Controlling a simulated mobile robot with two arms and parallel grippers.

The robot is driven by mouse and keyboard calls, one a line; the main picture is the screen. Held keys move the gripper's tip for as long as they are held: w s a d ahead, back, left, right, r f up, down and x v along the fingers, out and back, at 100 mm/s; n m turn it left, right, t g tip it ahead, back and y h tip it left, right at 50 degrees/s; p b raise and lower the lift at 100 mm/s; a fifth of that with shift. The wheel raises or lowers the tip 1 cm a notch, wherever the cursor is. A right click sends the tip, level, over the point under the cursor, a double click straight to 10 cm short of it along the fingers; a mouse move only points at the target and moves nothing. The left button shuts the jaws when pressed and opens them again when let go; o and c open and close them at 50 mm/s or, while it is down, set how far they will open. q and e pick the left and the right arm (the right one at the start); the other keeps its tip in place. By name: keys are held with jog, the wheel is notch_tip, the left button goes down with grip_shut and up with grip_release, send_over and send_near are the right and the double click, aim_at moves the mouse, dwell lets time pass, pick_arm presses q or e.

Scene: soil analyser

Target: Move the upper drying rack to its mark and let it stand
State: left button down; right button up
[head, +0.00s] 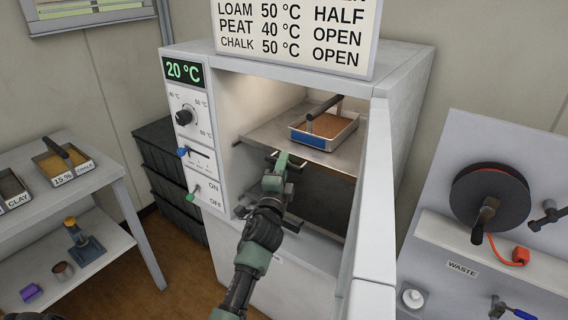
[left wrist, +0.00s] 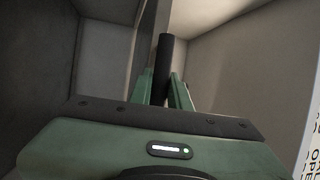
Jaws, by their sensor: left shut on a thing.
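The upper drying rack (head: 262,133) is a flat metal shelf inside the open white drying oven (head: 405,75). A shallow metal tray (head: 326,142) of brown soil with a blue front patch and a dark handle stands on its right part. My left gripper (head: 281,164) is at the rack's front edge, shut on a dark bar that looks like the rack's handle. The left wrist view shows the black bar (left wrist: 166,65) between the green fingers (left wrist: 162,85). I cannot make out the rack's mark. My right gripper is not in view.
The oven door (head: 377,190) stands open on the right, close to my left arm. The control panel (head: 193,135) reads 20 °C.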

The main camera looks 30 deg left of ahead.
pick_arm(q)
jog(key=shift+r, duration=0.15)
jog(key=c, duration=1.6)
grip_release()
jog(key=shift+o, duration=1.4)
jog(key=shift+w+d, duration=0.1)
jog(key=shift+w, duration=0.2)
jog(key=v, duration=0.8)
jog(key=shift+b, duration=0.35)
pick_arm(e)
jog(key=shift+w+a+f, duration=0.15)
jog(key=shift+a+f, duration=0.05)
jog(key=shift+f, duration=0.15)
pick_arm(q)
jog(key=shift+w+f, duration=0.1)
jog(key=shift+f, duration=0.1)
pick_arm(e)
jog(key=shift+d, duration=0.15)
